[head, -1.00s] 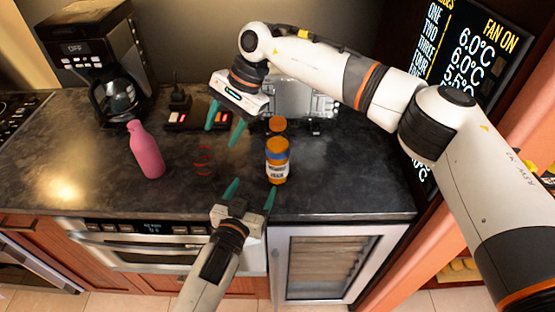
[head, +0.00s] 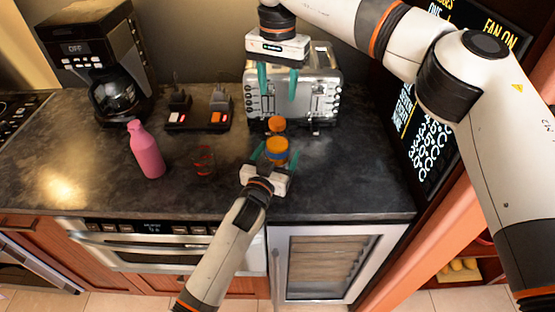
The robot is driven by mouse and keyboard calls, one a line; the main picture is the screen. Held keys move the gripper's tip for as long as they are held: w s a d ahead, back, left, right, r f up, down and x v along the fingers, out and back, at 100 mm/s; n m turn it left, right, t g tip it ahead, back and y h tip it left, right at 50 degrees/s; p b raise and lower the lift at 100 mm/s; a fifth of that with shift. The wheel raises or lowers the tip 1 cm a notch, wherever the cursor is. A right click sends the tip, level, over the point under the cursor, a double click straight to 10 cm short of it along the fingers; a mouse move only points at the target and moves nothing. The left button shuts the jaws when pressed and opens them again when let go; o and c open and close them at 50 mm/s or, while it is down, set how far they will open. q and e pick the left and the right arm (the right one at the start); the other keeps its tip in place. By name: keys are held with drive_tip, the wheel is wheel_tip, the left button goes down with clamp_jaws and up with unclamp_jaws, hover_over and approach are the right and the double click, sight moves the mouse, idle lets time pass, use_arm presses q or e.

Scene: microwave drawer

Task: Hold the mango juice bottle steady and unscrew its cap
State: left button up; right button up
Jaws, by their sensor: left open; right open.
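The mango juice bottle (head: 277,146) stands upright on the dark counter, with an orange top and a blue band. My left gripper hides its lower part and label. My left gripper (head: 275,154) is open, with one finger on each side of the bottle; I cannot tell whether they touch it. My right gripper (head: 278,88) is open and empty, pointing down, above and behind the bottle, in front of the toaster.
A silver toaster (head: 318,92) is at the back. A pink bottle (head: 147,152), a thin red object (head: 203,160), a black switch unit (head: 198,118) and a coffee maker (head: 105,70) are to the left. Counter is clear at right.

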use_arm(q)
drive_tip(key=shift+x, duration=1)
